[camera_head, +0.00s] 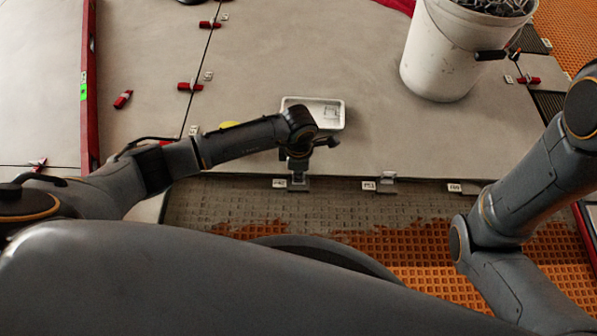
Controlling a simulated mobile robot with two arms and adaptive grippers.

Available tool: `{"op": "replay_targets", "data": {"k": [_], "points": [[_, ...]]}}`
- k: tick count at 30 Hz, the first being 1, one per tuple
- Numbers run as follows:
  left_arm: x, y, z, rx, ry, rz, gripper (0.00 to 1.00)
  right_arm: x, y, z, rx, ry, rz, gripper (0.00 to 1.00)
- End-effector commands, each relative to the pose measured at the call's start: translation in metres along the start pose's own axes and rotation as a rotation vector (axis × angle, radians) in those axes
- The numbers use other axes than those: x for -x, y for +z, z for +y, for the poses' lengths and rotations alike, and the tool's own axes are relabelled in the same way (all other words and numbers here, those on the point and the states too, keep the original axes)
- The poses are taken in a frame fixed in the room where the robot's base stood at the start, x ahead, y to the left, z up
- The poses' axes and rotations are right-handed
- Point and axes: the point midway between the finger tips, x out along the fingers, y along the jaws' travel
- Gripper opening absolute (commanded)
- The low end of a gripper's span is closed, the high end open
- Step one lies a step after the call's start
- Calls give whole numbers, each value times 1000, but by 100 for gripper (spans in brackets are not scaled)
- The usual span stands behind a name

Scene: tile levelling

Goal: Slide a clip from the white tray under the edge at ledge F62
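The white tray (340,103) lies on the large grey tile, with thin pale clips in its right part. My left gripper (298,168) points down at the tile's front edge, just in front of the tray. It is shut on a pale metal clip (297,183), whose lower part shows below the fingers at the edge. I cannot tell how far the clip's base is under the tile. A small white label (279,184), hard to read but seemingly F62, is just left of that clip. Of my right arm only links show; its gripper is out of view.
Another clip (387,181) stands at the edge beside a second label (369,185); a third label (454,188) is farther right. A white bucket (432,60) stands at the back right. Red wedges (190,86) sit along the left joint. Grey mortar (345,205) borders orange matting.

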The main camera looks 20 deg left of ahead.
Motion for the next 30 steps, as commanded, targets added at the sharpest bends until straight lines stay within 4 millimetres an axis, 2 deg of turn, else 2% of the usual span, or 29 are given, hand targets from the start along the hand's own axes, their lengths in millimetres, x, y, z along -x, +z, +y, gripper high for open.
{"op": "replay_targets", "data": {"k": [11, 15, 16, 26, 30], "points": [[1, -1, 4, 3, 9, 0, 0, 0, 0, 0, 0, 0, -1, 40], [1, -1, 4, 3, 10, 0, 29, 0, 0, 0, 1, 0, -2, 40], [1, -1, 4, 3, 9, 0, 32, 0, 0, 0, 1, 0, -2, 40], [2, -1, 3, 2, 6, 0, 32, 1, 2, 1, 0, 4, -7, 40], [17, 0, 4, 2, 9, -2, 32, 1, 2, 1, 0, 3, -5, 40]]}}
